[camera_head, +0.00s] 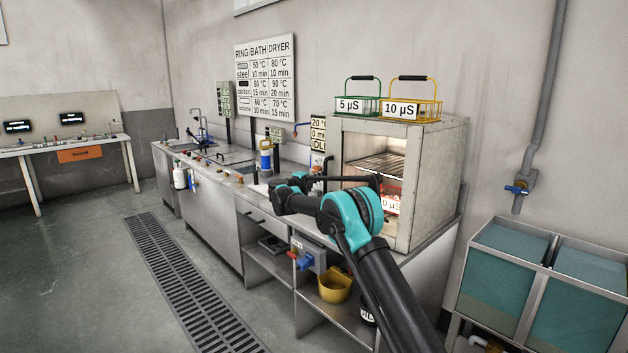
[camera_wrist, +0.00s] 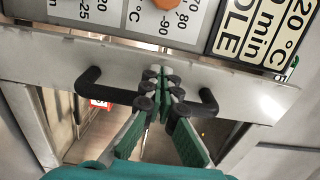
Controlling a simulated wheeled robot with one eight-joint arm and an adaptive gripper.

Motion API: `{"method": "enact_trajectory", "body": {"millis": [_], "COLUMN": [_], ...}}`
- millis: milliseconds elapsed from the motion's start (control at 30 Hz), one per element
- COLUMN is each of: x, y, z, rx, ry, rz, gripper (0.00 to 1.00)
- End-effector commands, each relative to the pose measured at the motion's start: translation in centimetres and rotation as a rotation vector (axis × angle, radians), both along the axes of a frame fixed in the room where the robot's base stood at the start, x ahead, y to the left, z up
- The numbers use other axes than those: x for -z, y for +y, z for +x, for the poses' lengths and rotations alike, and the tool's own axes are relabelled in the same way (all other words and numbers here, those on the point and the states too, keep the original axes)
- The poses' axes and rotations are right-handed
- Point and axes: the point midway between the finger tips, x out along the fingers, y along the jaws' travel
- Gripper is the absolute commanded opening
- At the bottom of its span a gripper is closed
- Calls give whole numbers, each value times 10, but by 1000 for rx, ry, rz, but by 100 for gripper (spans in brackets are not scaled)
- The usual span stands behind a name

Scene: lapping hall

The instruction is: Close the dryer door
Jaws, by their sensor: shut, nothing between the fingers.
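The dryer (camera_head: 428,185) is a grey metal cabinet on the counter at the right of the head view. Its lit inside shows a wire rack and a red-labelled basket (camera_head: 390,204). In the wrist view a pale metal door frame strip (camera_wrist: 50,55) crosses the picture and carries a black bar handle (camera_wrist: 95,82). How far the door stands open is hard to tell. My gripper (camera_wrist: 163,84) is shut and empty, its tips in front of the middle of the handle. Contact cannot be told. In the head view my arm hides part of the dryer front.
Green (camera_head: 364,105) and yellow (camera_head: 430,108) wire baskets stand on top of the dryer. A display panel (camera_wrist: 262,30) reading IDLE is beside the door. The steel counter (camera_head: 225,168) runs left with a bottle on it. Teal tanks (camera_head: 510,255) stand at the right.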

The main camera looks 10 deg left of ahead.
Motion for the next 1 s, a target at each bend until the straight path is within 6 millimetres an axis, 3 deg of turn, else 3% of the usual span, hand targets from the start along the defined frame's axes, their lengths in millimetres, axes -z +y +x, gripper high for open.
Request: {"method": "enact_trajectory", "body": {"millis": [200, 567, 1000], "x": [0, 0, 0], "y": [-6, -7, -36], "z": [10, 12, 62], "rx": [1, 0, 0], "ry": [0, 0, 0], "rz": [0, 0, 0], "gripper": [0, 0, 0]}}
